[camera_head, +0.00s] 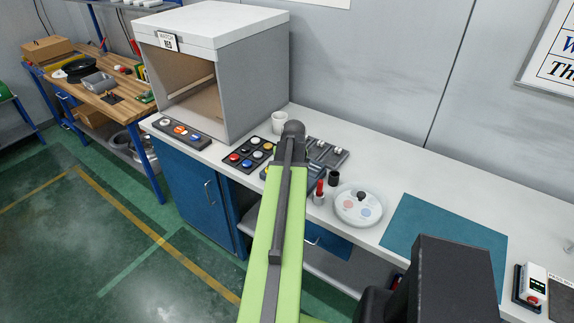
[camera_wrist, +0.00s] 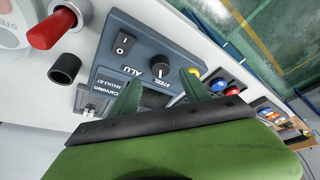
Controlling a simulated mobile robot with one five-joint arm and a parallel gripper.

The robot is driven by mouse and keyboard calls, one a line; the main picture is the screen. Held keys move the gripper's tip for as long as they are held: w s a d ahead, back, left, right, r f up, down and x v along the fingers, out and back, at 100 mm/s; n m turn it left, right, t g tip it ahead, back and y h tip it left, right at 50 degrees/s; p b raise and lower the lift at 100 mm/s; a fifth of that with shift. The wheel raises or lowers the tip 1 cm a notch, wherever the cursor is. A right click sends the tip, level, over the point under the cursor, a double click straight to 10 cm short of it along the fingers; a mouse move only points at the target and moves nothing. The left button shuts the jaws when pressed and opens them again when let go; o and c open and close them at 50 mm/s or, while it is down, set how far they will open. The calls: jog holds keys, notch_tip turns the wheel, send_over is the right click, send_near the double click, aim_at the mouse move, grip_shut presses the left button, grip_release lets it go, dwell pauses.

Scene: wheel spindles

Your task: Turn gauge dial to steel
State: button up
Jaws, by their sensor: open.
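The gauge (camera_wrist: 190,52) is a blue-grey box with a black round dial (camera_wrist: 160,66), a black rocker switch (camera_wrist: 123,43) and the printed words STEEL and ALU. A pale mark shows on the dial, but I cannot tell surely which word it points to. My gripper (camera_wrist: 162,86) is open, with one green finger on each side of the dial in the wrist view. The fingers look apart from the dial; how high they are above it is unclear. In the head view my arm hides most of the gauge (camera_head: 312,180).
Beside the gauge stand a red-handled piece (camera_head: 320,188), a black cup (camera_head: 334,178) and a round white plate (camera_head: 358,206). The teal mat (camera_head: 440,228) is bare.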

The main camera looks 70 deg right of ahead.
jog(key=p+v, duration=0.9)
jog(key=v, duration=0.3)
jog(key=shift+r+p, duration=0.2)
jog(key=shift+p, duration=0.15)
jog(key=shift+a, duration=0.1)
